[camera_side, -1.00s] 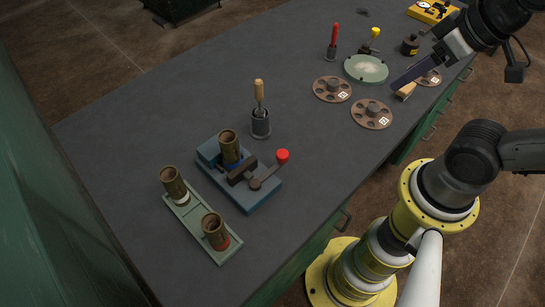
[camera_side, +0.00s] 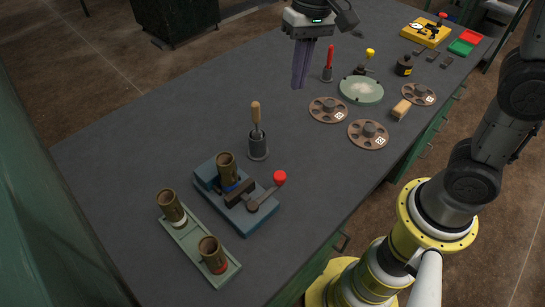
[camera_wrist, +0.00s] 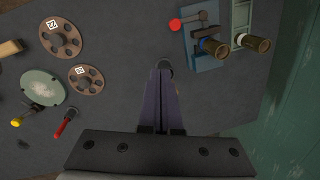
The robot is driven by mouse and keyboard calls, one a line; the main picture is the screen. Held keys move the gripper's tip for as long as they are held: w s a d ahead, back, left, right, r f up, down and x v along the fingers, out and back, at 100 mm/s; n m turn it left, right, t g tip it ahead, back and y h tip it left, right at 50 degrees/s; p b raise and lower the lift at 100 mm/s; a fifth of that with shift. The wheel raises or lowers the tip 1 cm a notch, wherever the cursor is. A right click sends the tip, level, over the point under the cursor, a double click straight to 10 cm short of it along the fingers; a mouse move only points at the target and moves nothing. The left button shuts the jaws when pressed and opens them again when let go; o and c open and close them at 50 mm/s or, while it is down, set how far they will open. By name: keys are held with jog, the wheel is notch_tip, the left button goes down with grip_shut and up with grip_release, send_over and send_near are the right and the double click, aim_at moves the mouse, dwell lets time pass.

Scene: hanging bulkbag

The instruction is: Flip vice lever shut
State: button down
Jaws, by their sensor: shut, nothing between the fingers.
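The blue vice (camera_side: 238,209) sits on the dark bench, left of centre in the side view. A brass cylinder (camera_side: 227,167) stands upright in it. Its lever (camera_side: 263,199) ends in a red knob (camera_side: 279,178) that points toward the right. In the wrist view the vice (camera_wrist: 206,62) is at upper right, with the red knob (camera_wrist: 175,25) on its left. My gripper (camera_side: 299,82) is shut and empty, pointing down above the far part of the bench, well apart from the lever. Its fingers (camera_wrist: 160,75) also show in the wrist view.
A wooden-handled tool in a dark cup (camera_side: 258,146) stands just behind the vice. A green tray (camera_side: 194,245) with two brass cylinders lies in front-left. Brown discs (camera_side: 328,110), a round green dish (camera_side: 361,90) and a wooden block (camera_side: 401,109) are at right.

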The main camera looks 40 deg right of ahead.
jog(key=w+a+f+g, duration=0.1)
jog(key=a+f, duration=0.1)
jog(key=f, duration=0.3)
jog(key=w+a+f+n+g, duration=0.1)
jog(key=w+a+f+g, duration=0.1)
jog(key=f, duration=0.3)
jog(key=shift+a+h, duration=0.3)
jog(key=shift+a, duration=0.55)
send_near(267, 191)
jog(key=d+f, duration=0.4)
jog(key=shift+w+f, duration=0.25)
jog(key=shift+f, duration=0.15)
